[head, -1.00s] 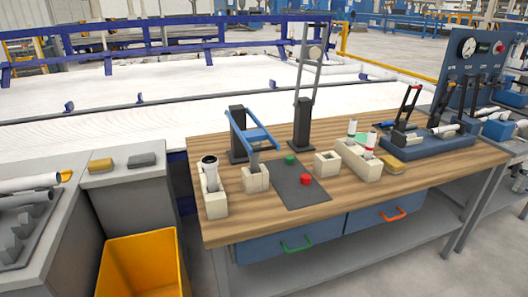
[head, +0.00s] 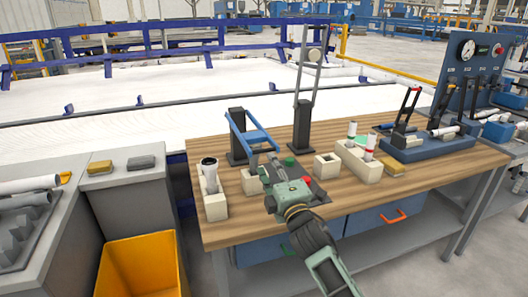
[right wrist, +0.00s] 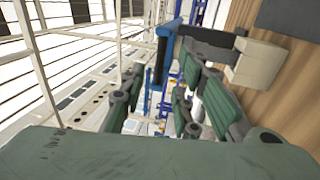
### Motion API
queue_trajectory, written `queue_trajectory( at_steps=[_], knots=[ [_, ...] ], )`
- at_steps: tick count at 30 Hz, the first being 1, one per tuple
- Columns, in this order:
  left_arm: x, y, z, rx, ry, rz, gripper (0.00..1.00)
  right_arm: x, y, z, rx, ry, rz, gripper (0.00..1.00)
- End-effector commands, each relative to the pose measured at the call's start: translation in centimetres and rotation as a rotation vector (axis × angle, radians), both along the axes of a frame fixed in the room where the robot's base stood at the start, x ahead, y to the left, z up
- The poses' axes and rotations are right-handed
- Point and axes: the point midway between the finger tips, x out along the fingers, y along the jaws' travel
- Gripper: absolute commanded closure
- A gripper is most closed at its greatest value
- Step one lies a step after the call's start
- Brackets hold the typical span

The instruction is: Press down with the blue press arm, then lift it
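The blue press arm (head: 257,137) is raised and slants from the top of its black post (head: 237,150) over a cream block (head: 251,182). My right gripper (head: 268,164) is just below and in front of the arm's near end. In the right wrist view the fingers (right wrist: 165,80) are apart. A blue bar of the press arm (right wrist: 161,58) shows beyond and between the fingertips; I cannot tell whether they touch it. My right gripper hides part of the grey mat with the red and green buttons. My left gripper is not in view.
A tall grey press frame (head: 303,100) stands behind. A cream holder with a tube (head: 212,195) is at the left, and a cream block with two tubes (head: 358,160) at the right. A yellow bin (head: 140,265) stands left of the wooden bench (head: 400,178).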

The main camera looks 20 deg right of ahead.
Motion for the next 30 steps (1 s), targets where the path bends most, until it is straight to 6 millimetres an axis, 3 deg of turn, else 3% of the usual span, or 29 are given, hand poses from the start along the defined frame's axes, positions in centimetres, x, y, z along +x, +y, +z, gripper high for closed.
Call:
queue_trajectory(
  at_steps=[9,15,26,30],
  knots=[
    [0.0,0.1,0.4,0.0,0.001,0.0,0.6,4.6,0.2,1.0,0.004,0.001,0.001,0.71],
    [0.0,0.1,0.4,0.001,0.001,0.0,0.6,6.7,0.2,1.3,0.004,0.001,0.0,0.71],
    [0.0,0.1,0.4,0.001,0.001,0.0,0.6,7.2,0.3,1.4,0.004,0.002,0.0,0.71],
    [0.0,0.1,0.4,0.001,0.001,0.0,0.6,7.2,0.3,1.3,0.005,0.002,0.0,0.81]
  ],
)
